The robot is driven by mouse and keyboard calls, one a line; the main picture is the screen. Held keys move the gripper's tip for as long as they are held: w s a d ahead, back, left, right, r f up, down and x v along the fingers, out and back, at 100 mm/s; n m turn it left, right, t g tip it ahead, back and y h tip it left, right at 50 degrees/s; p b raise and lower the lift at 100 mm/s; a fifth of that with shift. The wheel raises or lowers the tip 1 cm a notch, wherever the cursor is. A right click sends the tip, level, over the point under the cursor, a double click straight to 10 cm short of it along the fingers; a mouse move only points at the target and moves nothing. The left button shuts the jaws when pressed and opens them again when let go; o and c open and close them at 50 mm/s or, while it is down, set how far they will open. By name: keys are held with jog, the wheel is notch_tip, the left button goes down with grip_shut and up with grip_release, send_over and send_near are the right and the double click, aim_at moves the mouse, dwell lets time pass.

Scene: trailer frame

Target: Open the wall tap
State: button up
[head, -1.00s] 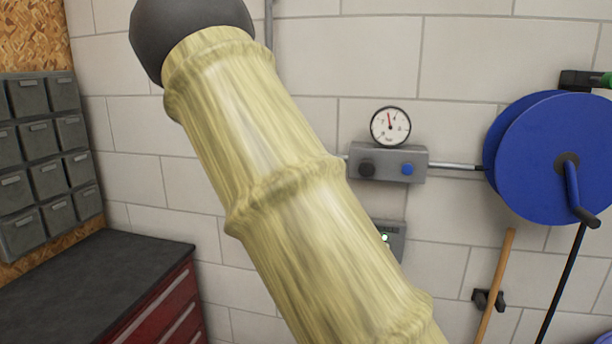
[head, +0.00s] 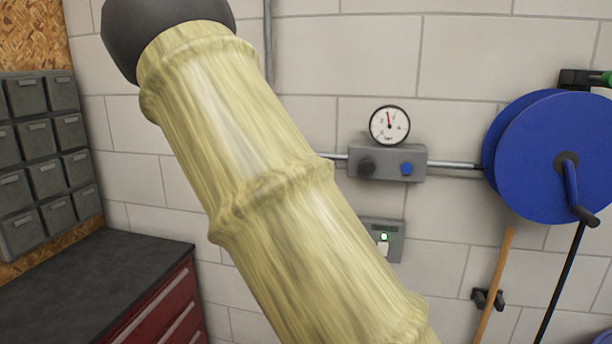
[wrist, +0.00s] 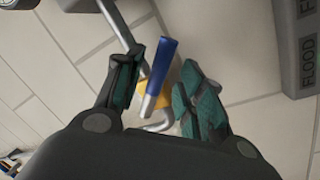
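In the wrist view the wall tap shows as a brass-yellow body (wrist: 154,96) on a grey pipe, with a blue-ended lever (wrist: 162,60). My gripper (wrist: 159,72) is open, with teal-padded fingers. In the picture one finger is left of the lever and one is right of it. Gaps show on both sides of the lever, and I cannot tell how deep it lies between the fingers. In the head view neither the tap nor my gripper can be seen; my pale yellow sleeved arm fills the middle.
A gauge (head: 389,125) sits above a grey box with knobs (head: 388,163) on the block wall. A blue hose reel (head: 535,155) and a wooden handle (head: 494,290) are at right. A red cabinet (head: 165,312) stands at left. A grey panel marked FLOOD (wrist: 298,45) is near my gripper.

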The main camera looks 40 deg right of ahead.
jog(key=shift+v, duration=2.4)
